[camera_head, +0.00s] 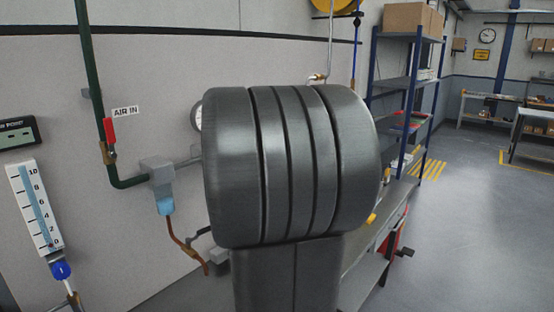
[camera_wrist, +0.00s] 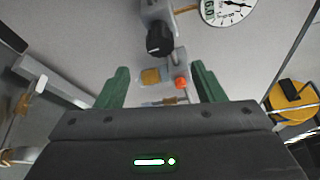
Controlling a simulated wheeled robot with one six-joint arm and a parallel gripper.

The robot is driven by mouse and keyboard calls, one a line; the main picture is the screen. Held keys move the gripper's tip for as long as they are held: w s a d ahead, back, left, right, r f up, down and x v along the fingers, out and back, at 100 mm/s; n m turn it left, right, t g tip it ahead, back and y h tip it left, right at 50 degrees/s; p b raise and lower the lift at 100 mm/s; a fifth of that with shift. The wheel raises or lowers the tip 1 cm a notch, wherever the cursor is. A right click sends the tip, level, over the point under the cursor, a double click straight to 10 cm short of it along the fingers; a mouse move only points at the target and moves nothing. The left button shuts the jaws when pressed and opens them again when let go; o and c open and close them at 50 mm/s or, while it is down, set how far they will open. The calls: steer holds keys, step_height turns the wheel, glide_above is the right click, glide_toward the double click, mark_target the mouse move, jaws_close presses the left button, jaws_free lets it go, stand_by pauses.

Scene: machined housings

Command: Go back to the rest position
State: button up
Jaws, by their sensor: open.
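My gripper (camera_wrist: 160,84) shows in the wrist view, with its two green fingers spread apart and nothing held between them. Beyond the fingers are a black knob (camera_wrist: 160,39) on a grey fitting and a small orange-red part (camera_wrist: 181,83), both apart from the fingers as far as I can tell. In the head view my gripper is hidden; a large dark ribbed part of my own arm fills the middle.
A round gauge (camera_wrist: 226,12) and a yellow reel (camera_wrist: 292,102) show in the wrist view. In the head view, a green pipe (camera_head: 91,85) with a red-handled valve (camera_head: 109,130) runs down the left wall. Blue shelving (camera_head: 407,85) stands right of centre. The floor (camera_head: 470,215) at right is clear.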

steer(key=p+x, duration=0.2)
steer(key=x, duration=0.9)
steer(key=shift+w+a+f, duration=0.1)
steer(key=shift+w+a, duration=0.05)
steer(key=shift+a, duration=0.05)
